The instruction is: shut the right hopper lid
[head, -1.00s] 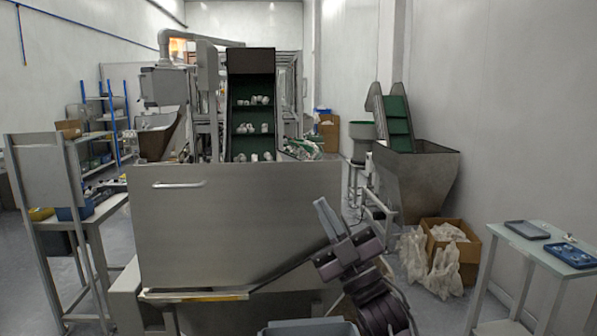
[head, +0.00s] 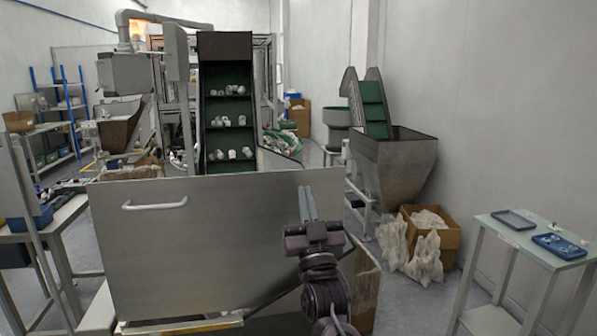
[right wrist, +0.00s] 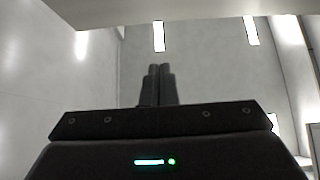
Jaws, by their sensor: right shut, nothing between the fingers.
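A large flat grey metal panel with a pale bar handle (head: 155,204) stands raised in front of me in the head view; I take it for the hopper lid (head: 200,235). It hides most of the hopper behind it. My right gripper (head: 307,190) is in front of the panel's right part, fingers pointing up, tips just below its top edge. I cannot tell whether they touch it. In the right wrist view the gripper's fingers (right wrist: 159,72) are together and empty, with a pale edge (right wrist: 180,12) above them. My left gripper is not in view.
A green conveyor (head: 228,120) with white caps rises behind the panel.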

